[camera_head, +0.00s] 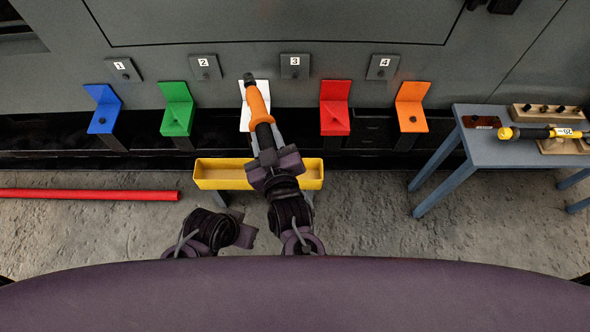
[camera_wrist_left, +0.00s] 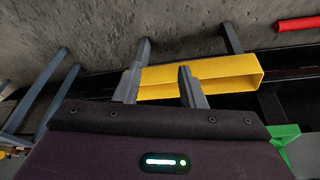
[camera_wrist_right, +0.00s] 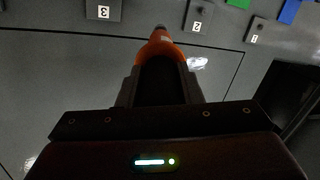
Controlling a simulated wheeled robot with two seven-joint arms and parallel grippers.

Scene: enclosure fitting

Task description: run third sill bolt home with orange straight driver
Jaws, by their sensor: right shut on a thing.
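My right gripper (camera_head: 268,143) is shut on the black grip of the orange straight driver (camera_head: 257,104). The driver points up the picture, its dark tip between plates 2 and 3, apart from either in the picture. It also shows in the right wrist view (camera_wrist_right: 161,50). The third sill bolt (camera_head: 295,74) is a small dark head on the grey plate marked 3 (camera_head: 289,66), up and right of the tip. That plate also shows in the right wrist view (camera_wrist_right: 104,12). My left gripper (camera_wrist_left: 158,88) is open and empty, low in the head view (camera_head: 246,236).
Blue (camera_head: 105,115), green (camera_head: 176,113), white (camera_head: 262,88), red (camera_head: 335,112) and orange (camera_head: 411,112) holders line the panel. A yellow tray (camera_head: 222,182) sits below. A blue-grey table (camera_head: 490,150) at right carries a yellow-black tool (camera_head: 535,133). A red bar (camera_head: 90,194) lies left.

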